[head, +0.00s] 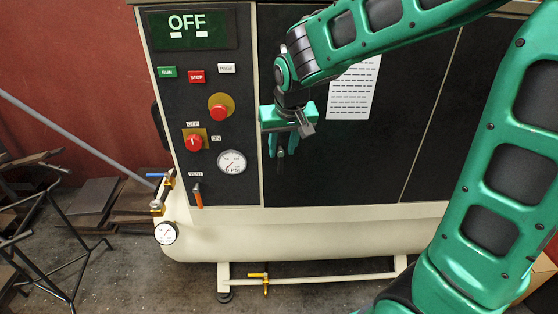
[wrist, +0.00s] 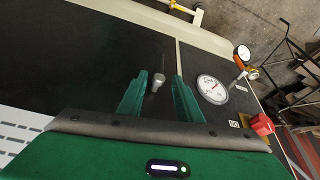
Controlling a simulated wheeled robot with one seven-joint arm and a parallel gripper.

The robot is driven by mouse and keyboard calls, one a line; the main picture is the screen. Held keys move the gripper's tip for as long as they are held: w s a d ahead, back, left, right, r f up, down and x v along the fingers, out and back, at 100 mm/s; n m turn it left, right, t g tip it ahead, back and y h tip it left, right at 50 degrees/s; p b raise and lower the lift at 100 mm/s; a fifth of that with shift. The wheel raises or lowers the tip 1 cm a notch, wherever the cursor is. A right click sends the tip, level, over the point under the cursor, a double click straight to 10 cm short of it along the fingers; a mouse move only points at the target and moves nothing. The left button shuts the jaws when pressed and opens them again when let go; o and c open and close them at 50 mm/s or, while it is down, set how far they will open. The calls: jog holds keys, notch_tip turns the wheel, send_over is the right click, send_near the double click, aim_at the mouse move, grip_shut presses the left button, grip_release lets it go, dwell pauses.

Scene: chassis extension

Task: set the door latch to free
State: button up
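The door latch, a small grey knob (wrist: 157,82), sits on the compressor's black door panel in the wrist view. My gripper (wrist: 158,98) is open, with one green finger on each side of the knob and a gap to both. In the head view my gripper (head: 284,150) hangs in front of the door, just right of the control panel. A small dark piece (head: 280,153) shows below it, perhaps the latch. The latch's setting and any marking beside it cannot be read. How far the fingertips are from the door is unclear.
The control panel has an OFF display (head: 189,24), a red emergency button (head: 218,112), a red rotary switch (head: 194,142), a pressure gauge (head: 231,162) and an orange vent lever (head: 198,195). A paper sheet (head: 353,92) is on the door. A yellow-handled valve (head: 264,277) sits low.

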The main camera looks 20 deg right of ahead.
aim_at(281, 155)
jog(key=x, duration=0.6)
jog(key=shift+w+f, duration=0.1)
jog(key=shift+f, duration=0.1)
jog(key=shift+c, duration=0.6)
grip_shut()
